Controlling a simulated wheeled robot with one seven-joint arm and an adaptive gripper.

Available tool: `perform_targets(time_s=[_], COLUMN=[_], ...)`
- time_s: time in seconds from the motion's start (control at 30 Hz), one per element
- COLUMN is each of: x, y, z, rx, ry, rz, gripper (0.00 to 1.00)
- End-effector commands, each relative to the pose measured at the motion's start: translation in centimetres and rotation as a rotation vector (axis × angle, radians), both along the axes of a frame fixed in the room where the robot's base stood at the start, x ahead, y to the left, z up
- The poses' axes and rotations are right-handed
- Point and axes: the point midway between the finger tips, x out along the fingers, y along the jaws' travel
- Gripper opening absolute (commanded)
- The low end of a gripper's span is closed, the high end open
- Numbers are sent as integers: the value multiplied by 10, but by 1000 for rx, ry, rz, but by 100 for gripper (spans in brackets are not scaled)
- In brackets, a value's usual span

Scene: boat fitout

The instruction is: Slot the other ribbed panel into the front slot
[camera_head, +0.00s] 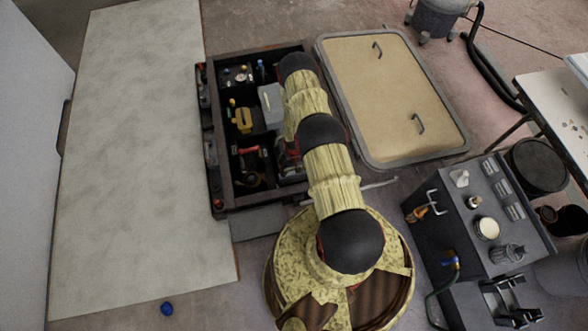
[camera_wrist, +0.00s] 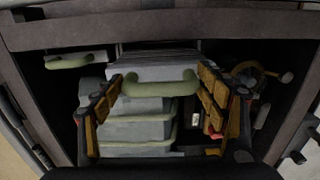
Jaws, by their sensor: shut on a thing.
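Fine ribs show along this panel's far edge. More grey panels (camera_wrist: 138,131) with green handles show below it, towards my gripper. Another grey piece with a green handle (camera_wrist: 76,61) lies at the left in the wrist view. In the head view my arm hides the gripper; a grey panel (camera_head: 271,104) shows beside it in the box. I cannot tell which slot is the front one.
The dark box (camera_head: 262,199) has compartments with small tools and coloured parts. A tan lidded hatch with handles (camera_head: 390,95) lies to its right. A dark bench (camera_head: 470,225) with fittings stands at lower right. A pale floor sheet (camera_head: 140,170) is clear at left.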

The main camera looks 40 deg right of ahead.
Motion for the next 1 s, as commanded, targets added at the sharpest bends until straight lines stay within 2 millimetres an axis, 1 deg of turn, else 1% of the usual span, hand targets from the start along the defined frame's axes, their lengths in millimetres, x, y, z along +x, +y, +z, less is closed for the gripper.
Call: perform_targets(time_s=[1.0], x=[1], y=[0], z=[-32], rx=[0], ry=[-1], rz=[0], gripper=[29])
